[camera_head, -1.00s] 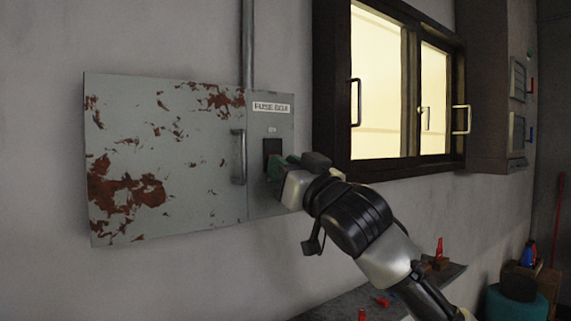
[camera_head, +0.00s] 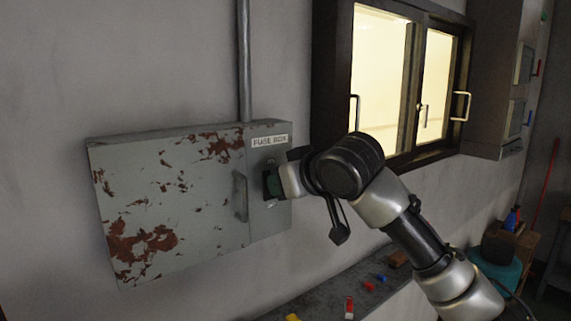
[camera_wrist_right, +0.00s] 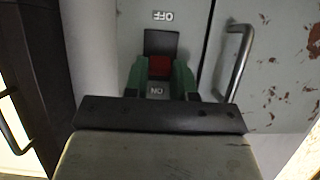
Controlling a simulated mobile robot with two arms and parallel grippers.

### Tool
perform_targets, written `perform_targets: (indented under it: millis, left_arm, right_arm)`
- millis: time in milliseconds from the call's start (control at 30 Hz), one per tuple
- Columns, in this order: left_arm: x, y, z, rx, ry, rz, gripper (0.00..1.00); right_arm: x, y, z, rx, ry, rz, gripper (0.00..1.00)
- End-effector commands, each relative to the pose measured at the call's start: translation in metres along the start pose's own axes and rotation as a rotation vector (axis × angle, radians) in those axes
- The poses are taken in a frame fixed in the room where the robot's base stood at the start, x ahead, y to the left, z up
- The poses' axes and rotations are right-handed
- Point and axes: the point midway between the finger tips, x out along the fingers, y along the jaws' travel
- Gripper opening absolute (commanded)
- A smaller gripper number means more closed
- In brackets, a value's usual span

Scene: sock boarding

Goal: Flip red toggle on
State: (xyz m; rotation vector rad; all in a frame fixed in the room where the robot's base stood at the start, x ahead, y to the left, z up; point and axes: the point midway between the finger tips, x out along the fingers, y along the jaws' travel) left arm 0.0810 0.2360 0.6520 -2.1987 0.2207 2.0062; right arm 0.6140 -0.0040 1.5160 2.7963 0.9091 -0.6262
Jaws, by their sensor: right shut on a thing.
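The grey, rust-marked fuse box (camera_head: 200,190) hangs on the wall in the head view. My right gripper (camera_head: 274,184) is at the dark switch plate on its right side. In the wrist view, the red toggle (camera_wrist_right: 159,66) sits between the green fingertips of my right gripper (camera_wrist_right: 160,78), which is shut on it. The toggle is at the end of the dark switch plate (camera_wrist_right: 160,42) nearer the ON label (camera_wrist_right: 156,90). The OFF label (camera_wrist_right: 163,16) is at the opposite end, upside down in this view. My left gripper is not in view.
A metal door handle (camera_head: 240,196) is close beside the switch, and shows in the wrist view (camera_wrist_right: 234,62). A dark-framed window (camera_head: 330,70) is to the right. Below, a ledge (camera_head: 315,296) holds several small coloured pieces. A conduit (camera_head: 244,60) runs up from the box.

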Motion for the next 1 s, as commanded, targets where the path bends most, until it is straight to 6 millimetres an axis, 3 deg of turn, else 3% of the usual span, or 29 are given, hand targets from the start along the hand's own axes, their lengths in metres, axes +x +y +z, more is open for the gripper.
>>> perform_targets:
  millis: [300,867,900,1000]
  left_arm:
    - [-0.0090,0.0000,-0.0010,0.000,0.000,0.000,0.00]
    - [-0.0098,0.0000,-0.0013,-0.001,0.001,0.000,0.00]
    - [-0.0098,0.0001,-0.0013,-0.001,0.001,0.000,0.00]
    - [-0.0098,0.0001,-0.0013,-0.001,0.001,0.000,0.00]
  right_arm:
    - [0.0000,0.0000,-0.0069,0.001,-0.130,0.000,0.02]
    - [0.0001,0.0003,-0.0077,0.000,-0.159,0.001,0.02]
    - [0.0001,0.0003,-0.0077,0.000,-0.159,0.001,0.28]
    - [0.0001,0.0003,-0.0078,0.000,-0.159,0.001,0.44]
